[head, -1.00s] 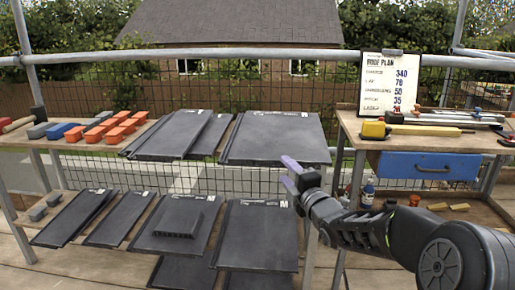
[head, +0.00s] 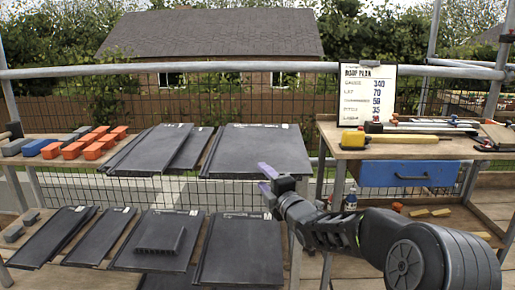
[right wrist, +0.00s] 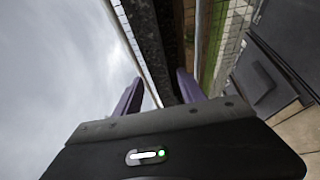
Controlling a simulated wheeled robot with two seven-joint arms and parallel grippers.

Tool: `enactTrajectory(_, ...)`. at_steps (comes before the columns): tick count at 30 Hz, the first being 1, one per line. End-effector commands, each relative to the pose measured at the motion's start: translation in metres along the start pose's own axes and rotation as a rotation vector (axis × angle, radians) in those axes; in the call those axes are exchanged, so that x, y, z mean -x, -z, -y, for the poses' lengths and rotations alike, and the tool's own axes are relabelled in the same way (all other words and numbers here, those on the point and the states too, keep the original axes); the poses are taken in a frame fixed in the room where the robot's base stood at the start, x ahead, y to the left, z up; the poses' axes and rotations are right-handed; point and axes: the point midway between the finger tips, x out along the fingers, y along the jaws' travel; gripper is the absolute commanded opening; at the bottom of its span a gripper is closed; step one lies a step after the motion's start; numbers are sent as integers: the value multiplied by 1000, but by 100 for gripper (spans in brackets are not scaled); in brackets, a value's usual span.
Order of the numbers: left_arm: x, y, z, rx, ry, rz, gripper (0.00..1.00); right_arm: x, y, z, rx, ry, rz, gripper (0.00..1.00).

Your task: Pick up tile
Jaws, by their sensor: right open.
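Dark grey tiles lie on two shelf levels. On the upper shelf a large tile (head: 257,150) lies at the right, with narrower overlapping tiles (head: 162,150) to its left. On the lower shelf are a vent tile (head: 160,240) with a raised grille, a large plain tile (head: 240,250) and narrower tiles (head: 100,236). My right gripper (head: 266,178) has purple fingers and is open and empty, just in front of the upper large tile's front right edge. Its fingers (right wrist: 157,92) show apart in the right wrist view, with nothing between them. My left gripper is not in view.
Orange, blue and grey blocks (head: 72,150) sit at the upper shelf's left. A workbench with a blue drawer (head: 410,173), tools and a roof plan board (head: 367,95) stands at the right. A scaffold rail (head: 200,68) and mesh run behind.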

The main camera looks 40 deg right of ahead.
Motion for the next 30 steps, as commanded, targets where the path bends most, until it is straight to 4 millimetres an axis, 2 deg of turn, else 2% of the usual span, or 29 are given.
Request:
enactTrajectory(6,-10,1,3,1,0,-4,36,-32,0,4,-1,0,0,47)
enactTrajectory(10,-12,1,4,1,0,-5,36,-45,0,3,0,0,0,47)
enactTrajectory(29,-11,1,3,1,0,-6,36,-46,0,2,0,1,1,47)
enactTrajectory(30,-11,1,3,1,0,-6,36,-46,0,2,0,1,1,44)
